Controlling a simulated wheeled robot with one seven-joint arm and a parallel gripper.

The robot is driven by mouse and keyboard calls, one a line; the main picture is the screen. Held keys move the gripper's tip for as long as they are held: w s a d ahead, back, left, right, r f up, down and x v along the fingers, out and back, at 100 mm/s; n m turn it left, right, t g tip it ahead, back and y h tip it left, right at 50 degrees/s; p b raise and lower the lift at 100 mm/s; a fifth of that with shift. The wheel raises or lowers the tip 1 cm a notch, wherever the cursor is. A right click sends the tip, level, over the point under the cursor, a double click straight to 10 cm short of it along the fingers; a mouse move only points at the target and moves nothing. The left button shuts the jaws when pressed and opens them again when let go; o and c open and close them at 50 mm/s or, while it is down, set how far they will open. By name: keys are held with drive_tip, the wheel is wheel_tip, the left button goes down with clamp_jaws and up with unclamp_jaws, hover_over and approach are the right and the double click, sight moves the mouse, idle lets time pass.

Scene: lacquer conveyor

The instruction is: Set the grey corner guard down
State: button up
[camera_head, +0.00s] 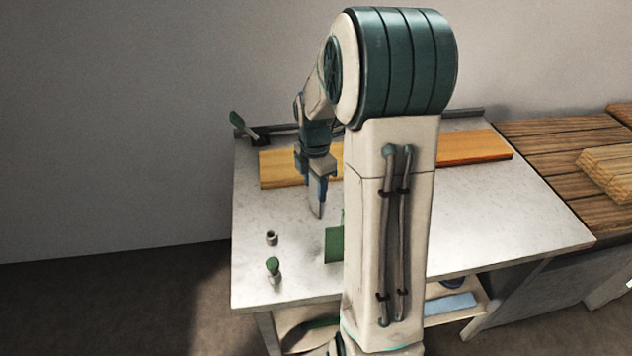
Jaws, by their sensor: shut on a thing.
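My gripper (319,187) points down above the left part of the pale worktable (490,220). It is shut on a small grey piece, the grey corner guard (318,209), which hangs below the fingers. I cannot tell from this view whether its lower end touches the tabletop. My arm hides the middle of the table.
An orange-brown board (475,148) lies across the back of the table. A green upright plate (334,244) is partly hidden by my arm. A small grey ring-like part (271,238) and a green-topped piece (273,268) stand front left. Timber (560,160) lies right; the table's right front is clear.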

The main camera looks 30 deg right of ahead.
drive_tip(key=shift+f, duration=0.2)
drive_tip(key=o, duration=1)
